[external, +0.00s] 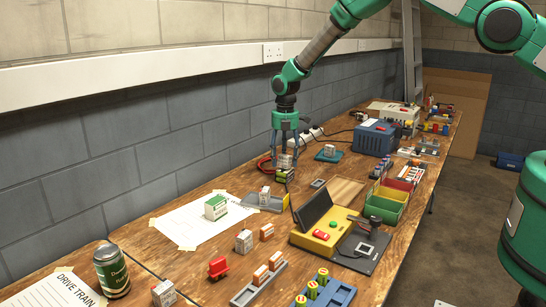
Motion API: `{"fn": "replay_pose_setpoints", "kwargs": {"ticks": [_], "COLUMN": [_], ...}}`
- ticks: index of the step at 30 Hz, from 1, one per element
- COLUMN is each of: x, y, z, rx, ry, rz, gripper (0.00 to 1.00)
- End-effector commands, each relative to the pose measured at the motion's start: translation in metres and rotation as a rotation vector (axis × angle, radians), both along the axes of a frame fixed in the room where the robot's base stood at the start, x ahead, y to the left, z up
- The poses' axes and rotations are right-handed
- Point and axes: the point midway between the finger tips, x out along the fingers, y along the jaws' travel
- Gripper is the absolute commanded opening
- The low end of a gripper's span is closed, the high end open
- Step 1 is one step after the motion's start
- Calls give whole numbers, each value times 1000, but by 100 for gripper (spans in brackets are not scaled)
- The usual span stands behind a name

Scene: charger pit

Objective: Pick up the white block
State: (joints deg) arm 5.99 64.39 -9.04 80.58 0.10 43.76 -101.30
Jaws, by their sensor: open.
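My gripper (285,157) points down over the far-left part of the bench, with its fingers apart. A small white block (284,161) shows between or just behind the fingertips, above a dark and yellow item (284,175); whether the fingers touch it cannot be told. Other whitish blocks are in view: one on a grey holder (265,195), one on a teal base (329,151), one on bare wood (244,241), and one at the front (164,292). Which one the task means is not clear from the picture.
A green and white box (216,206) stands on a paper sheet (190,228). A yellow device with a dark screen (322,236) and colored bins (387,205) stand to the right.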

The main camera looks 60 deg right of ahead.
Motion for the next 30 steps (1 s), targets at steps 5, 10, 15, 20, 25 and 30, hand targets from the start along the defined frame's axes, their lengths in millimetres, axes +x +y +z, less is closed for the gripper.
{"fn": "replay_pose_setpoints", "kwargs": {"ticks": [5, 10, 15, 20, 25, 30], "x": [0, 0, 0, 0, 0, 0], "y": [0, 0, 0, 0, 0, 0], "z": [-6, -6, -6, -6, -6, -6], "rx": [0, 0, 0, 0, 0, 0], "ry": [-1, -1, -1, -1, -1, -1], "rz": [0, 0, 0, 0, 0, 0], "gripper": [58, 58, 58, 58, 26, 2]}}
